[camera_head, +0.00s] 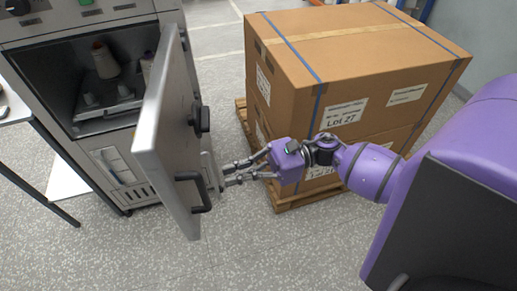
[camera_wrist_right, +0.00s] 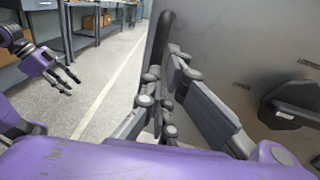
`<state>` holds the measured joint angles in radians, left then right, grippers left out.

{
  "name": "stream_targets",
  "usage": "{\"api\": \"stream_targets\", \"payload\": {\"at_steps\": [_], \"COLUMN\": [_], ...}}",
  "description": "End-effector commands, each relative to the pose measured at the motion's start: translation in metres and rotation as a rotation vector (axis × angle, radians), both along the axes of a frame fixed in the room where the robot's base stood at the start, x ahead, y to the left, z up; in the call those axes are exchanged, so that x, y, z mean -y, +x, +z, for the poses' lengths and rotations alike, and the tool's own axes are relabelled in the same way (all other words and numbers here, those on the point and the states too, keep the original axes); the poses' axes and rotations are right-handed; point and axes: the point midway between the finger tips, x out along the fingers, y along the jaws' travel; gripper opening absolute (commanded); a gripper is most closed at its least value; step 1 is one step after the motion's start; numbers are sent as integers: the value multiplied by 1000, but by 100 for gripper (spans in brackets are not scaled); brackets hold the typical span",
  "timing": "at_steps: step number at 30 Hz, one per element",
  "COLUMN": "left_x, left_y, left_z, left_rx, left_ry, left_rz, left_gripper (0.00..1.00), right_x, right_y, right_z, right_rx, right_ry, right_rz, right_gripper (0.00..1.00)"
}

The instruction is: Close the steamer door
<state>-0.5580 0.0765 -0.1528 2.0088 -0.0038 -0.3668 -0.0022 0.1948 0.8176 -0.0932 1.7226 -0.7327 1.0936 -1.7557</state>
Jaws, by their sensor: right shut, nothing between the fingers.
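The steamer (camera_head: 60,60) stands at the left, and its grey door (camera_head: 165,130) is swung wide open toward me. The door carries a black bar handle (camera_head: 198,193) low down and a black latch knob (camera_head: 199,119) above it. My right gripper (camera_head: 226,174) is at the door's outer face, just right of the handle; I cannot tell whether it touches. In the right wrist view the door (camera_wrist_right: 235,45) fills the right side, with the right fingertips (camera_wrist_right: 168,75) close to it. They are shut and empty. My left gripper (camera_wrist_right: 65,78) shows there with fingers spread, away from the door.
Bobbins (camera_head: 104,61) stand on a tray inside the steamer chamber. A large strapped carton stack (camera_head: 300,90) on a wooden pallet (camera_head: 290,200) stands right of the door, behind my right arm. Speckled floor in front is clear. A white table (camera_head: 12,105) is at the left edge.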

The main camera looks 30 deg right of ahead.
Motion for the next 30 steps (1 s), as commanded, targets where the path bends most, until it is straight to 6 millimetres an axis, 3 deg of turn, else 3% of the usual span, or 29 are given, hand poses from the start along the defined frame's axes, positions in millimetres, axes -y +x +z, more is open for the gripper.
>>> {"api": "stream_targets", "payload": {"at_steps": [7,23,30], "left_x": [-1,0,1], "left_y": [0,-2,7], "left_z": [14,11,20], "left_rx": [8,1,20], "left_ry": [-3,-4,-5], "left_rz": [8,7,6], "left_gripper": [40,40,40], "right_x": [-32,-40,-66], "right_y": [9,10,18], "right_z": [2,-1,1], "right_rx": [2,-2,1], "right_ry": [1,0,4], "right_rz": [-1,-4,-52], "right_gripper": [0,0,0]}}
